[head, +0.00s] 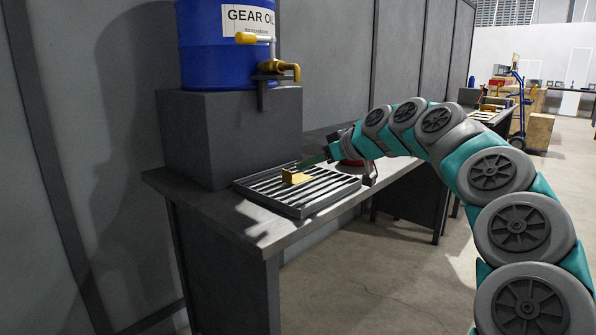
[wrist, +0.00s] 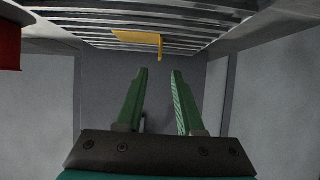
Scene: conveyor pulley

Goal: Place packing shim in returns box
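A small yellow angled piece (head: 296,176), which may be the packing shim, sits on the slatted grey tray (head: 264,204) on the bench. It also shows in the wrist view (wrist: 136,39), lying against the slats just beyond my fingertips. My gripper (head: 303,164) has green fingers and is right beside the yellow piece in the head view. In the wrist view my gripper (wrist: 158,73) is open, with nothing between its fingers and a gap before the yellow piece. I cannot make out a returns box for certain.
A blue gear oil drum (head: 212,45) with a brass tap (head: 280,68) stands on a dark block (head: 235,135) behind the tray. A red object (head: 351,163), partly hidden by my arm, is right of the tray. Cardboard boxes (head: 540,131) stand far right.

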